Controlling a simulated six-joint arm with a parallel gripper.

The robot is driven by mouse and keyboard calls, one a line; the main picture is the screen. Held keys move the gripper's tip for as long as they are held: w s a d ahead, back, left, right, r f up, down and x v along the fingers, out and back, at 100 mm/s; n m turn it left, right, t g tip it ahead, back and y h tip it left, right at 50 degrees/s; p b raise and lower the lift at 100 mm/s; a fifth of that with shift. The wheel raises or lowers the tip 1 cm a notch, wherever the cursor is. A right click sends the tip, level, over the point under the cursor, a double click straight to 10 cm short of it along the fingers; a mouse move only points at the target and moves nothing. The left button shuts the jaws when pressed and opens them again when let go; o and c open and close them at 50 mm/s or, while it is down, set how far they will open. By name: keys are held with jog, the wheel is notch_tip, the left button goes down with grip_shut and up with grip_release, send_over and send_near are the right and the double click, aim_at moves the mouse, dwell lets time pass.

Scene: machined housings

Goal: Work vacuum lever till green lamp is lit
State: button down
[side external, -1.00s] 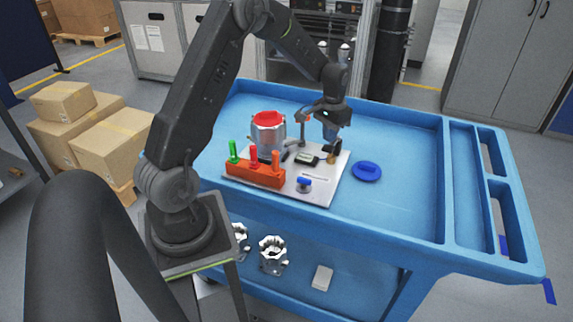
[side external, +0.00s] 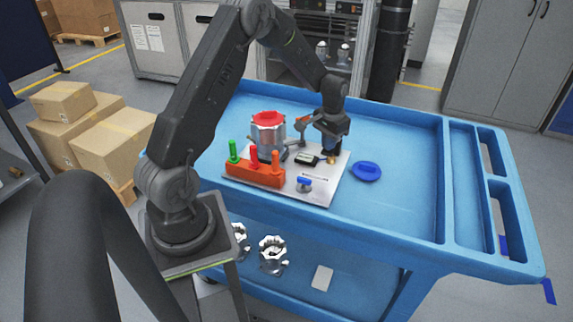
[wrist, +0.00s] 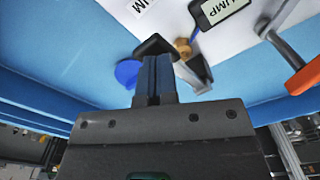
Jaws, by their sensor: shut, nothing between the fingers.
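My gripper (side external: 331,150) is shut and empty, low over the right back part of the white plate (side external: 318,193), beside a small brass fitting (side external: 333,159). In the wrist view my gripper (wrist: 160,62) has its fingers together near the brass fitting (wrist: 183,47). A grey lever with an orange-red end (side external: 303,123) stands left of the gripper. An orange-handled lever shows at the wrist view's right (wrist: 304,77), apart from the fingers. A black box with a pale label (side external: 307,160) lies on the plate; its label partly reads "UMP" (wrist: 227,8). I cannot make out a lit green lamp.
A silver housing with a red top (side external: 268,135) stands at the plate's back left. An orange block (side external: 255,175) holds green, red and orange upright pieces. A blue valve handle (side external: 304,181) is in front. A blue disc (side external: 367,171) lies right; the cart's right side is clear.

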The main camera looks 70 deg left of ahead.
jog(key=shift+f, duration=1.9)
jog(key=shift+r, duration=3.4)
jog(key=shift+f, duration=0.1)
dwell(0.5)
jog(key=shift+r, duration=0.2)
dwell(0.3)
jog(key=shift+r, duration=1.9)
